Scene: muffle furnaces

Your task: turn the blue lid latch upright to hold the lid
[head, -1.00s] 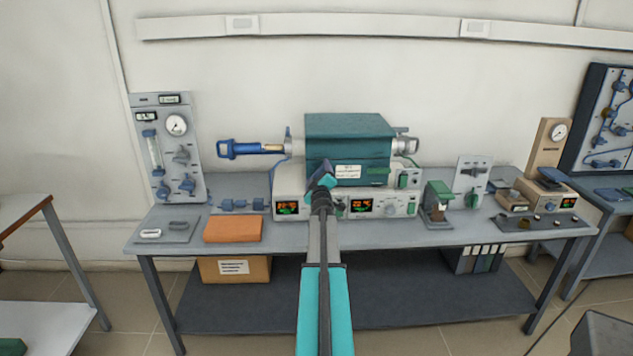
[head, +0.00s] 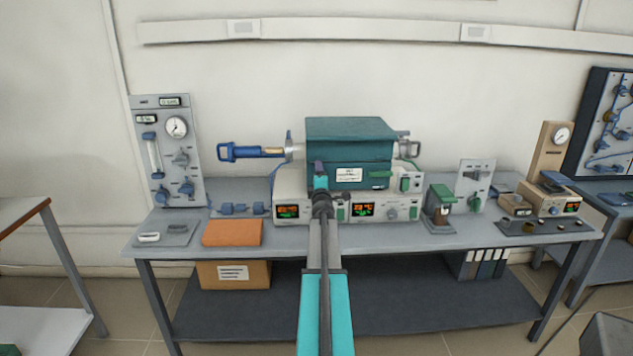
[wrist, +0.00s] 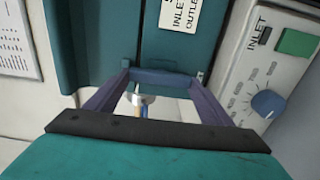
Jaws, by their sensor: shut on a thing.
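The furnace is a teal box on a pale control base; its lid (head: 350,130) is down on the body (head: 378,172). My gripper (head: 320,172) is at the furnace's front left, in front of the seam, and covers the latch in the head view. In the wrist view the blue lid latch (wrist: 160,78) lies between the two purple fingertips of my gripper (wrist: 162,82), which is shut on its ends. The latch lies across the seam between lid (wrist: 92,40) and body (wrist: 182,50), so it looks upright or close to it. The exact angle is hard to tell.
The control base (head: 290,185) with lit displays is just below my gripper. A blue-handled rod (head: 250,152) sticks out at the furnace's left. An orange pad (head: 232,233) lies at the bench's front left; a small green-topped device (head: 440,205) stands right.

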